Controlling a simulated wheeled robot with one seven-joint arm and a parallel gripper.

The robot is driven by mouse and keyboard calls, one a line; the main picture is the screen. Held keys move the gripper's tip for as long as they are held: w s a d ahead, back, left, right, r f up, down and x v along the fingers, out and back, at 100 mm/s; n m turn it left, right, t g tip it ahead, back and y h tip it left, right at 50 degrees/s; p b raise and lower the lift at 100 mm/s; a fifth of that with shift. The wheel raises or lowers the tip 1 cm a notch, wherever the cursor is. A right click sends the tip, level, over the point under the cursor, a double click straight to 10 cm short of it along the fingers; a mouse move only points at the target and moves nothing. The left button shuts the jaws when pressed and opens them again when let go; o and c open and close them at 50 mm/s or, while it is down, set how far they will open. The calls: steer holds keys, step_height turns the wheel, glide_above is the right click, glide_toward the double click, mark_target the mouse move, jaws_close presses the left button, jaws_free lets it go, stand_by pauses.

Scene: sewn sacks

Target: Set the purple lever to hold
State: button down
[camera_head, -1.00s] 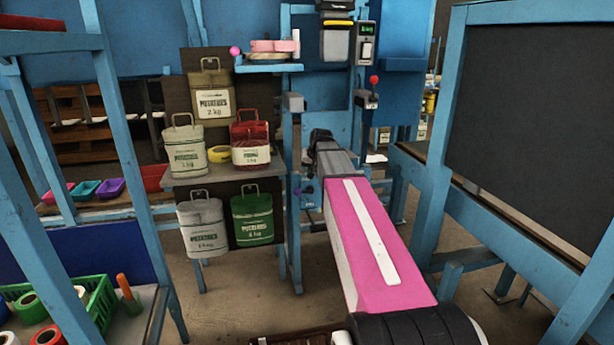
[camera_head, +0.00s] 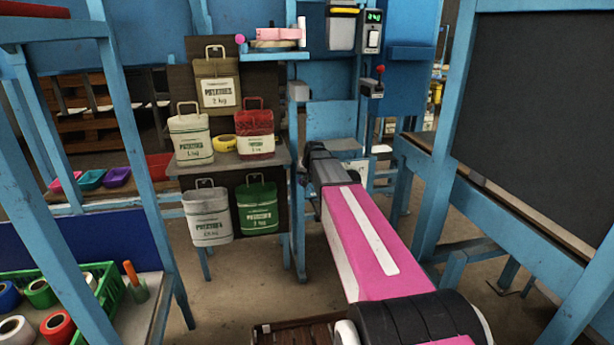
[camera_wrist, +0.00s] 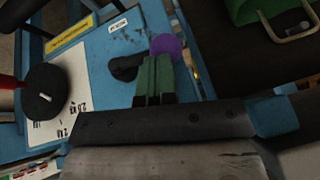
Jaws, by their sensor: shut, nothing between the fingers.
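The purple lever's round knob (camera_wrist: 166,46) shows in the wrist view, on a blue panel (camera_wrist: 100,55). A black part (camera_wrist: 124,68) sits just left of it, perhaps the lever's pivot or arm. My gripper (camera_wrist: 156,68) has its green fingers together and empty, with the tips right at the knob's lower edge in the picture. Whether they touch it I cannot tell. In the head view my gripper (camera_head: 316,152) is beside the blue post, and the purple lever is not visible there. The lever's set position cannot be read.
The wrist view shows a black dial (camera_wrist: 46,94) on a white scale, a yellow label (camera_wrist: 70,38), a white label (camera_wrist: 117,24) and a green sack (camera_wrist: 275,8). Potato sacks (camera_head: 192,137) hang left of my arm. A dark board (camera_head: 535,110) stands right.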

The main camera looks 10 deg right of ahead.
steer(key=shift+a+f, duration=0.3)
steer(key=shift+f, duration=0.1)
stand_by(0.5)
steer(key=shift+d+f+n+t+h, duration=0.35)
steer(key=shift+f+n+h, duration=0.3)
steer(key=shift+f+h, duration=1.3)
steer(key=shift+d+f+n+t+h, duration=0.25)
steer(key=shift+d+f+n+h, duration=0.3)
steer(key=shift+f+h, duration=1.4)
steer(key=shift+d+f+n+t+h, duration=0.35)
steer(key=shift+f+n+h, duration=0.6)
steer(key=shift+h, duration=1.65)
steer(key=shift+d+f+m, duration=0.15)
steer(key=shift+f+m, duration=0.1)
steer(key=shift+f, duration=0.1)
